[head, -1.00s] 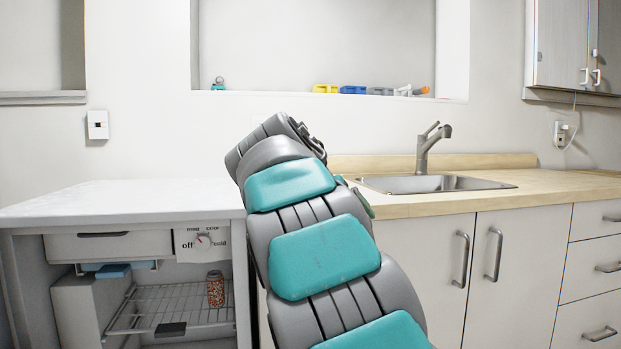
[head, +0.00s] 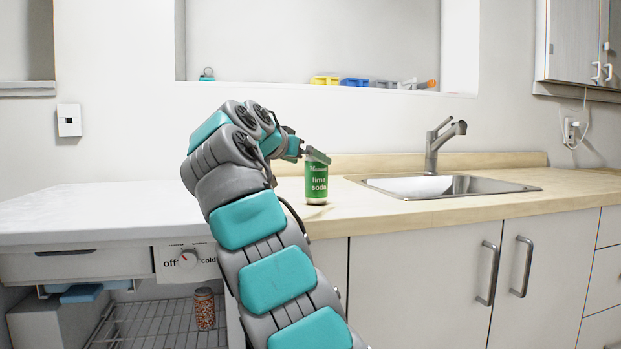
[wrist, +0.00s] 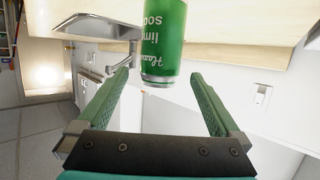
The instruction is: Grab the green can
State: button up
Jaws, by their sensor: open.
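The green can (head: 317,184), labelled lime soda, stands upright on the wooden counter (head: 340,212), left of the sink. My gripper (head: 310,153) is at the can's upper part in the head view. In the wrist view the can (wrist: 163,40) appears upside down, just beyond the fingertips and roughly centred between them. The two green fingers of my gripper (wrist: 160,78) are spread apart with nothing between them. Part of the can is cut off by the top edge of the wrist view.
A sink (head: 440,187) with a faucet (head: 437,145) is right of the can. A small open fridge (head: 120,262) at the left holds another can (head: 204,308) on its wire rack. Several small objects sit on the wall ledge (head: 300,86). The white top at left is clear.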

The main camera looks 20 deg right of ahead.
aim_at(308, 160)
jog(key=shift+w+d, duration=0.1)
jog(key=shift+w, duration=0.5)
jog(key=shift+x, duration=1.15)
jog(key=shift+s+f+x, duration=0.15)
jog(key=shift+x, duration=0.7)
jog(key=shift+s+f+x, duration=0.1)
jog(key=shift+f+x, duration=0.05)
jog(key=shift+x, duration=0.7)
jog(key=shift+s+f+x, duration=0.1)
jog(key=shift+s+x, duration=0.05)
jog(key=shift+x, duration=0.7)
jog(key=shift+d, duration=0.1)
grip_shut()
